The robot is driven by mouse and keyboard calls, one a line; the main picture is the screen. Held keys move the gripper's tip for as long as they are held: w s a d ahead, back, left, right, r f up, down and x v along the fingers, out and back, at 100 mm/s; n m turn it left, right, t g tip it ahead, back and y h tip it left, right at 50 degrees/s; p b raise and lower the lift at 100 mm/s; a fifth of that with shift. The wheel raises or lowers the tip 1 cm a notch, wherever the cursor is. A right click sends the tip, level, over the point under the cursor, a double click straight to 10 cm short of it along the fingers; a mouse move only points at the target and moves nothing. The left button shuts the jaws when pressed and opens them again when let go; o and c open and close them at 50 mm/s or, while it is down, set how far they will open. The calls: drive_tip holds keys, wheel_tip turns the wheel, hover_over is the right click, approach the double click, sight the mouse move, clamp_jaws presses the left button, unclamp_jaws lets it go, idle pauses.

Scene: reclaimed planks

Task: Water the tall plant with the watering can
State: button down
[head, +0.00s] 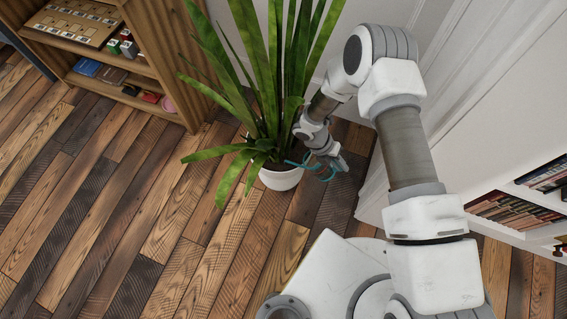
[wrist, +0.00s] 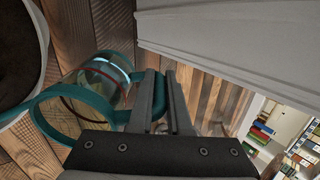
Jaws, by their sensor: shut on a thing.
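The tall plant (head: 270,85) has long green leaves and stands on the floor in a white pot (head: 281,179). The pot's pale rim and dark soil (wrist: 18,50) show at the left edge of the wrist view. The watering can (wrist: 105,78) has a clear body with teal parts and a looped teal piece; in the head view only bits of its teal (head: 327,173) show beside the pot. My gripper (wrist: 163,85) is shut on the can, just right of the pot; it also shows in the head view (head: 325,160).
A wooden shelf (head: 150,60) with boxes and books stands at the left back. A white bookcase (head: 500,225) is at the right, and white wall panelling rises close behind the arm. The plank floor (head: 130,220) is clear at left and front.

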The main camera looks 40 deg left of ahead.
drive_tip(key=shift+a+r, duration=0.25)
drive_tip(key=shift+r, duration=0.05)
idle(0.5)
drive_tip(key=shift+d, duration=0.1)
drive_tip(key=w+d+f+g+y+b, duration=0.1)
drive_tip(key=d+f+y, duration=0.1)
drive_tip(key=f, duration=0.4)
drive_tip(key=w+d+f+g+y+b, duration=0.1)
drive_tip(key=d+f+y+b, duration=0.1)
drive_tip(key=f, duration=0.4)
drive_tip(key=shift+d+y, duration=0.65)
drive_tip(key=shift+y, duration=0.45)
